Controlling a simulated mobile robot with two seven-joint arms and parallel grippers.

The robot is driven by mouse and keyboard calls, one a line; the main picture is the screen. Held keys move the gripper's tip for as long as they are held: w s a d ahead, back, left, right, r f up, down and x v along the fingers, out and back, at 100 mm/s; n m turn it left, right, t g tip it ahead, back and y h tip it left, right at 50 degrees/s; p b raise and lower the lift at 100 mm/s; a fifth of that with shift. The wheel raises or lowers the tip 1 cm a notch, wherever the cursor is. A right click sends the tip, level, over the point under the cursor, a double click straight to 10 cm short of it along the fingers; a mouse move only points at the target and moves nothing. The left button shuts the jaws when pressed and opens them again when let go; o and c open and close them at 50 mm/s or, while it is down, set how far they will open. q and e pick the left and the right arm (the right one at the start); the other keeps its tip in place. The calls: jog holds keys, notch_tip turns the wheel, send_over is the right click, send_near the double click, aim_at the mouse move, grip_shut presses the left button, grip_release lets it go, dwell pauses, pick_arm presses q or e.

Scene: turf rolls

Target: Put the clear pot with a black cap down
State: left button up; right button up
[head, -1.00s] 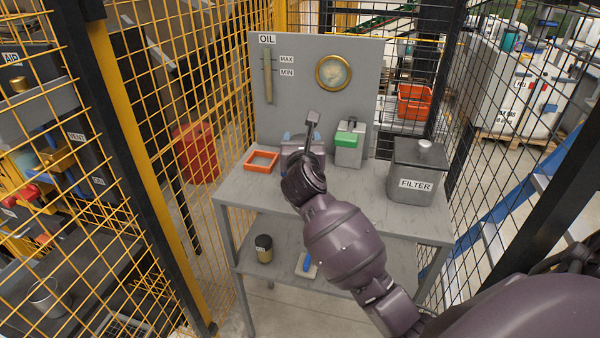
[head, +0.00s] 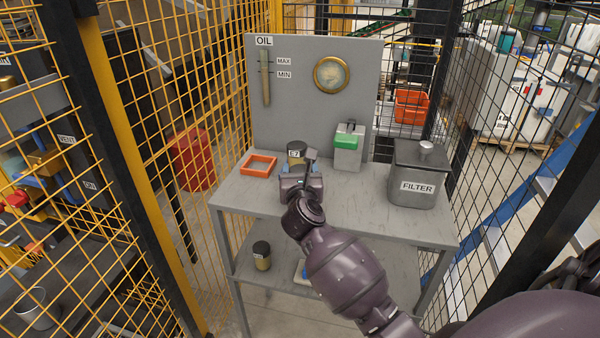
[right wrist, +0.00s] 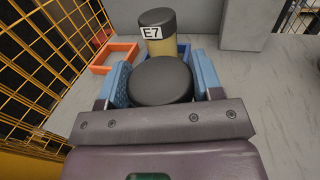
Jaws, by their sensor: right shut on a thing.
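My right gripper (head: 301,170) is low over the grey bench top, its blue fingers shut around a pot. In the right wrist view, the round black cap (right wrist: 160,82) of this held pot sits between the fingertips; its body is hidden below. I cannot tell whether its base touches the bench. Just beyond it stands another black-capped pot labelled E7 (right wrist: 157,32), with yellowish contents, which also shows in the head view (head: 296,153). A blue frame (right wrist: 184,50) shows partly around the E7 pot's base. My left gripper is not in view.
An orange frame (head: 258,165) lies left on the bench (head: 385,222). A grey box with a green front (head: 347,147) and the FILTER box (head: 417,175) stand to the right. Another black-capped pot (head: 262,255) is on the lower shelf. Mesh fences flank both sides.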

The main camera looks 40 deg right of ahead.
jog(key=shift+f, duration=0.2)
jog(key=o, duration=1)
jog(key=shift+o, duration=0.2)
jog(key=shift+r, duration=0.2)
jog(key=s+a+f+n+t+y, duration=0.1)
jog(key=s+a+n+t+y, duration=0.15)
jog(key=s+a+n, duration=0.45)
jog(key=s+a+f+n+t+y, duration=0.2)
jog(key=s+n+t, duration=0.1)
jog(key=s+n, duration=0.6)
jog(key=s+f+n+g+y, duration=0.1)
jog(key=s+f+n+g, duration=0.2)
jog(key=s+f+n, duration=0.2)
jog(key=s+a+f+n+g+y, duration=0.1)
jog(key=s+f+n+g+y, duration=0.1)
jog(key=f+n, duration=0.7)
jog(key=s+f+n+g+y, duration=0.2)
jog(key=s+f+n+g, duration=0.2)
jog(key=n, duration=0.9)
jog(key=s+f, duration=0.3)
jog(key=f, duration=0.1)
jog(key=shift+s+a+n, duration=0.3)
